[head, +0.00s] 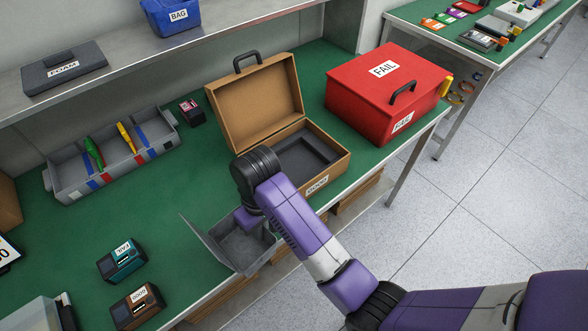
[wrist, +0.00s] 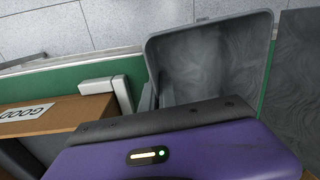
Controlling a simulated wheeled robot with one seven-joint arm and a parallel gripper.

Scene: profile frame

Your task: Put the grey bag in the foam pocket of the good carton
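The good carton (head: 325,172) is brown, stands open with its lid raised, and has a GOOD label on its front. Its dark foam insert (head: 303,160) has a recessed pocket that looks empty. The carton's edge and label also show in the wrist view (wrist: 60,118). My gripper (head: 266,232) points down at the front edge of the bench, left of the carton, over an open grey container (head: 228,250). That container also fills the top of the wrist view (wrist: 212,55). My finger gap is largely hidden. I cannot make out a separate grey bag.
A red FAIL box (head: 360,95) stands right of the carton. A grey divided tray (head: 75,185) with green and yellow items is at left. Two small labelled devices, teal (head: 122,260) and brown (head: 138,305), lie front left. A blue BAG bin (head: 170,17) and FOAM block (head: 64,67) are on the shelf.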

